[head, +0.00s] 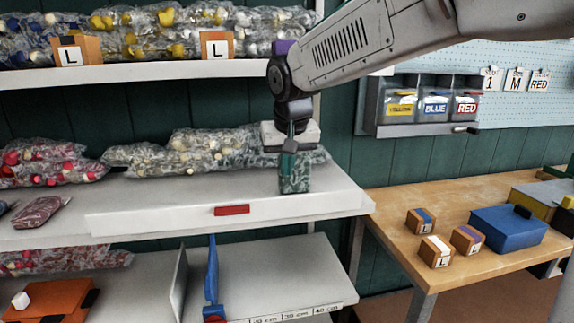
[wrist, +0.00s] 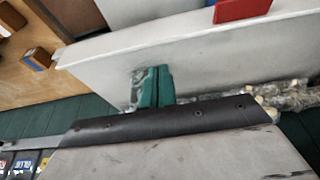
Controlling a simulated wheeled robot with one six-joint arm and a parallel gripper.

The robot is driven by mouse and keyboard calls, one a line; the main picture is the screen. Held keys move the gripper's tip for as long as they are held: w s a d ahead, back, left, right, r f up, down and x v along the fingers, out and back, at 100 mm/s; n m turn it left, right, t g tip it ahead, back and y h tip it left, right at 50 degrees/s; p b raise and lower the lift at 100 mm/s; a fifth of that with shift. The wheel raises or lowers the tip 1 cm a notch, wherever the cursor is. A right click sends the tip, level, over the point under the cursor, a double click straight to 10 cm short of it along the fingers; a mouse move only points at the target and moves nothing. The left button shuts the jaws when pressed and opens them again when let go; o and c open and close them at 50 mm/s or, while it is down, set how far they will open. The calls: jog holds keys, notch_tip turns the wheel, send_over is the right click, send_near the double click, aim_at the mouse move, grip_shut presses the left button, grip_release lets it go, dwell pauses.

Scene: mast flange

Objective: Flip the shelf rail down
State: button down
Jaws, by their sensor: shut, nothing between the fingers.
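The shelf rail (head: 150,224) is a long white strip along the front edge of the middle shelf, with a red tab (head: 231,210) near its middle. In the wrist view the white rail (wrist: 190,55) crosses the picture, and the red tab (wrist: 240,9) shows at the top. I cannot tell for sure whether the rail stands up or is folded down. My gripper (head: 295,187) points down over the shelf just behind the front edge, right of the red tab. Its teal fingers (wrist: 152,88) are shut and empty. Whether they touch the rail is unclear.
Bags of parts (head: 200,150) lie at the back of the middle shelf (head: 130,195), left of and behind my gripper. The upper shelf (head: 130,73) is above. A blue upright piece (head: 211,275) stands below. A wooden table (head: 400,210) with boxes (head: 507,230) is at right.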

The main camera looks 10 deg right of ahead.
jog(key=x, duration=0.7)
